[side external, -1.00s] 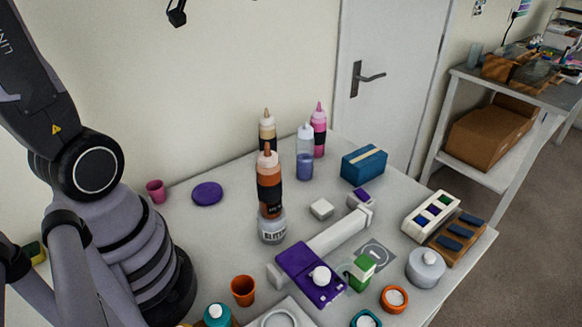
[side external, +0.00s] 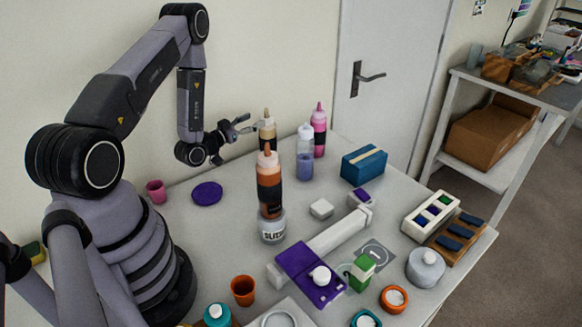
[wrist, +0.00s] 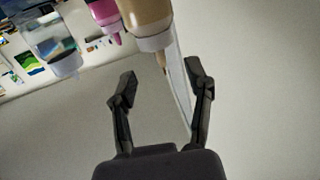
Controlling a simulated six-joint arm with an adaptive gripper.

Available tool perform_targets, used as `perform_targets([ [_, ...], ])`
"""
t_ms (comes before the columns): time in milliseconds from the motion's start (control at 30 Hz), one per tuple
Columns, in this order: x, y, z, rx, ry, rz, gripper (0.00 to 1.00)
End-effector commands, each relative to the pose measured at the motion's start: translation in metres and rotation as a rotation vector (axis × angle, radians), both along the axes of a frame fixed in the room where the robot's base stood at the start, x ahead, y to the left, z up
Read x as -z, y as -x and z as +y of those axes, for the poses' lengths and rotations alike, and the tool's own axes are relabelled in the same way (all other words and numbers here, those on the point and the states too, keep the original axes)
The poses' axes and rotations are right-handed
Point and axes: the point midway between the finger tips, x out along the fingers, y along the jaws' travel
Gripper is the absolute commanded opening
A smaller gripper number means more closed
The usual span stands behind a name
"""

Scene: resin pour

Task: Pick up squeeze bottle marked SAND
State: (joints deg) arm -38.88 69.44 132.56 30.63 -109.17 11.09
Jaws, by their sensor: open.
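A tan squeeze bottle (side external: 267,131) with a dark band stands upright at the back of the table; its marking is not readable. Its lower part is hidden behind an orange-brown bottle (side external: 269,190). My gripper (side external: 245,125) is open and empty, just left of the tan bottle's upper part. In the wrist view, which appears upside down, the tan bottle (wrist: 146,18) is at the top edge with its nozzle pointing down the picture. My open fingers (wrist: 161,82) are below it there, with the nozzle tip near the gap between them.
A clear bottle with purple liquid (side external: 304,160) and a pink bottle (side external: 318,135) stand right of the tan one. A purple disc (side external: 207,192) lies on clear table left of the bottles.

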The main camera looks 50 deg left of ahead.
Motion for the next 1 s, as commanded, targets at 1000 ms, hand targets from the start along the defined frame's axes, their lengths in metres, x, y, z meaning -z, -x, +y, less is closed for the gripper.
perform_targets([
  [1000,0.011,-0.074,0.013,0.001,0.001,0.0,0.41],
])
